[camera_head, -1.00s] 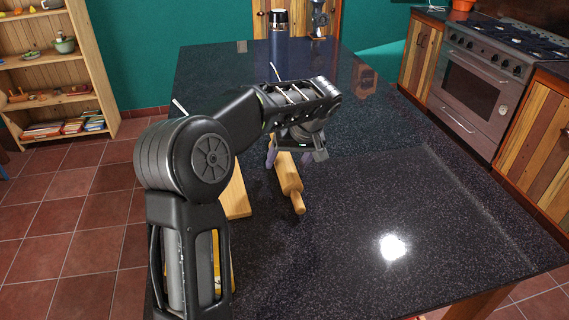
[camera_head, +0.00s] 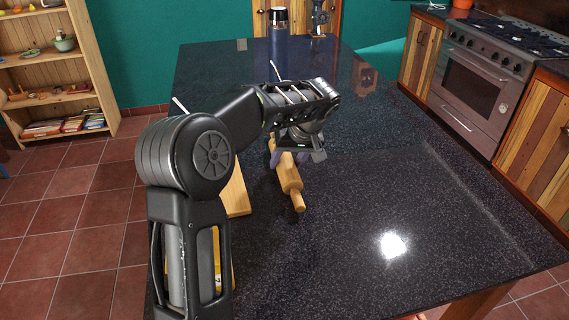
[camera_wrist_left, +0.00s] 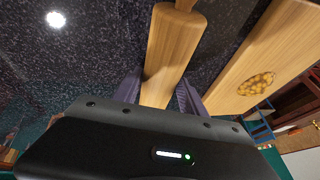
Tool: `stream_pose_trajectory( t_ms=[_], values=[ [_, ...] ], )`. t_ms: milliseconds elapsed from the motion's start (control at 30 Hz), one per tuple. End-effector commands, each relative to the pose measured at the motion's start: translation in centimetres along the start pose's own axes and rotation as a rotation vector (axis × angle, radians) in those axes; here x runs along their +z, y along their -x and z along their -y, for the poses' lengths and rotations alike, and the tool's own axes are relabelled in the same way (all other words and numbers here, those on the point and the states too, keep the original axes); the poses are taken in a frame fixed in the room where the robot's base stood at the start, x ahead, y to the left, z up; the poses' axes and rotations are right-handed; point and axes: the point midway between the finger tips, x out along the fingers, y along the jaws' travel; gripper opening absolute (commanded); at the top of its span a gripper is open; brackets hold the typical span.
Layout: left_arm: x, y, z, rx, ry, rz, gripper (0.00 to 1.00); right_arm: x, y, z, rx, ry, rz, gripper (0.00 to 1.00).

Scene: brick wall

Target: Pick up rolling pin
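The wooden rolling pin (camera_head: 288,175) lies on the dark speckled countertop, one handle pointing toward me. Its roller (camera_wrist_left: 172,45) fills the middle of the left wrist view. My left gripper (camera_head: 289,157) is over the pin from above. Its two purplish fingers (camera_wrist_left: 161,84) stand one on each side of the roller, very close to it. I cannot tell whether they press on the wood. The far end of the pin is partly hidden by my wrist. My right gripper is not in view.
A wooden board (camera_head: 236,192) lies left of the pin, partly behind my left arm; it shows in the wrist view (camera_wrist_left: 265,60). A dark bottle (camera_head: 278,40) stands at the far end. The countertop (camera_head: 400,190) right of the pin is clear.

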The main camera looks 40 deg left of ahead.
Motion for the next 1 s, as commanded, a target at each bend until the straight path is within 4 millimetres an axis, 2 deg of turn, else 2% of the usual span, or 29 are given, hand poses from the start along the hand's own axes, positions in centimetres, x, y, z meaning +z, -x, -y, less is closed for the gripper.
stream_pose_trajectory(
  t_ms=[67, 500, 800, 1000],
  values=[
    [0.0, 0.0, 0.0, 0.000, 0.000, 0.000, 0.42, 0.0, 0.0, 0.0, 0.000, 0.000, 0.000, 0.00],
    [0.0, 0.0, 0.0, 0.000, 0.000, 0.000, 0.06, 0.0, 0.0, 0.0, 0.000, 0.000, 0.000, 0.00],
    [-0.2, 0.4, 0.1, 0.001, 0.001, -0.003, 0.06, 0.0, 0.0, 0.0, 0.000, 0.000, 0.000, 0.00],
    [-1.1, 2.5, 0.5, 0.004, 0.003, -0.005, 0.06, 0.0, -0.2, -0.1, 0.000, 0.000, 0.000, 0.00]
  ],
)
